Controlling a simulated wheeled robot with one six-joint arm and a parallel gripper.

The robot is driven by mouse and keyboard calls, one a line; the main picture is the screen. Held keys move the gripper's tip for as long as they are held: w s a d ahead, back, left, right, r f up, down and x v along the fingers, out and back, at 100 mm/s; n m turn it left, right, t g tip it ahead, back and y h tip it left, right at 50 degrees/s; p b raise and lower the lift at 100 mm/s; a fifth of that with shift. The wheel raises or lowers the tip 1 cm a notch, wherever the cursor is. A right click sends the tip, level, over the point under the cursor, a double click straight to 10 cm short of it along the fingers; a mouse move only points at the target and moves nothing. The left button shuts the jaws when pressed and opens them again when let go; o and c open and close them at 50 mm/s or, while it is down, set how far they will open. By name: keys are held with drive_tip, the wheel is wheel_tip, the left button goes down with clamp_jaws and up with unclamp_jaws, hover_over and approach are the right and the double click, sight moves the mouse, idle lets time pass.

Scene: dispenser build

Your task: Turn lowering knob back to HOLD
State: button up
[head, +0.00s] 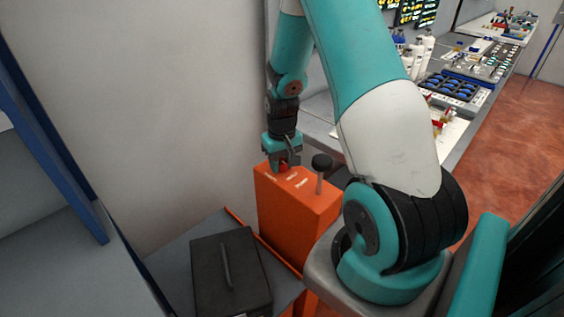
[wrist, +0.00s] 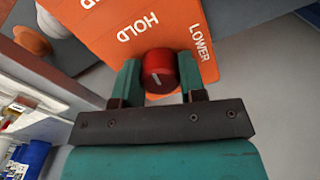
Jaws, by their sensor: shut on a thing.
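The red lowering knob (wrist: 160,66) sits on the orange panel (wrist: 112,31) near its edge, with a short white line on its face. The word HOLD is printed above the knob and slightly left in the wrist view, and LOWER above and to the right. I cannot tell which word the line points to. My gripper (wrist: 159,80) is shut on the knob, one finger on each side. In the head view my gripper (head: 283,156) reaches down onto the knob (head: 284,168) at the back left of the orange box (head: 285,215); the fingers partly hide it.
A black-topped lever (head: 321,162) stands on the box, right of my gripper. A black case with a handle (head: 229,275) lies in front of the box at left. A wall rises behind. A bench with bottles and trays (head: 455,88) runs along the right.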

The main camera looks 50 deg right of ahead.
sight(282, 161)
drive_tip(key=shift+n, duration=0.9)
drive_tip(key=o, duration=0.9)
drive_tip(key=shift+r, duration=0.1)
wheel_tip(282, 161, up, 17)
drive_tip(key=shift+d+r+b, duration=0.1)
drive_tip(key=shift+r+b, duration=0.05)
drive_tip(key=shift+b, duration=0.7)
